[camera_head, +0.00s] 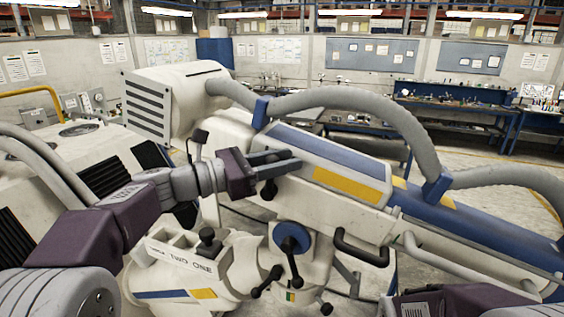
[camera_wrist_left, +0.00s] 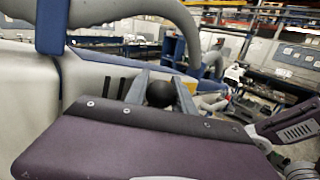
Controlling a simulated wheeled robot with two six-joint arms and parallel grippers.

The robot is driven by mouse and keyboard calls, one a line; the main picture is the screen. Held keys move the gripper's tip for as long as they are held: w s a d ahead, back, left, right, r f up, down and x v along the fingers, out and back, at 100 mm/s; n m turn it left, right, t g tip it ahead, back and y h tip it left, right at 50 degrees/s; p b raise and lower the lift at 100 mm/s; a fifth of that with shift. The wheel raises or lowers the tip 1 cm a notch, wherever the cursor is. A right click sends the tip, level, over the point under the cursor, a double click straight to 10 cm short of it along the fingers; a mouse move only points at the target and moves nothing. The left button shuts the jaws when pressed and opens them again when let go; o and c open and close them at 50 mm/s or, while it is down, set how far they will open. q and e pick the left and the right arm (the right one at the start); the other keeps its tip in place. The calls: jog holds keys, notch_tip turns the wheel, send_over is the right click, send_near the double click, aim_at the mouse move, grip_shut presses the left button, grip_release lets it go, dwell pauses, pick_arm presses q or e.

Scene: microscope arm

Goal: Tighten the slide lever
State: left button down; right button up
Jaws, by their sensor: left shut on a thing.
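The slide lever appears to be the one with the round black knob (camera_head: 268,190) on the side of the white microscope arm (camera_head: 345,195). My left gripper (camera_head: 278,162) reaches it from the left, its fingers around the knob. In the left wrist view the black ball knob (camera_wrist_left: 160,93) sits between the two grey fingers, and the gripper is shut on it. The lever's shaft is mostly hidden by the fingers and knob. My right arm (camera_head: 465,300) shows at the bottom right; its gripper is out of view.
A thick grey hose (camera_head: 350,98) arches over the arm. Blue workbenches (camera_head: 455,105) stand far behind, with open floor in front of them.

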pick_arm(q)
jog(key=shift+a+r, duration=0.1)
pick_arm(e)
jog(key=shift+f, duration=0.15)
pick_arm(q)
jog(key=a+n+t+h+b, duration=0.1)
jog(key=b, duration=0.1)
jog(key=w+a+n+t+h+b, duration=0.1)
jog(key=n, duration=0.1)
jog(key=a+n+t+b, duration=0.1)
jog(key=a+n+b, duration=0.1)
jog(key=shift+w+a+r+h+b, duration=0.1)
jog(key=shift+w+r+h+b, duration=0.15)
jog(key=shift+h+b, duration=0.15)
jog(key=shift+a+r+n+t+b, duration=0.1)
jog(key=shift+a+n+t+b, duration=0.3)
jog(key=shift+n, duration=0.3)
pick_arm(e)
notch_tip(320, 180, down, 6)
jog(key=shift+f, duration=0.15)
pick_arm(q)
jog(key=shift+r, duration=0.1)
pick_arm(e)
jog(key=shift+c, duration=0.3)
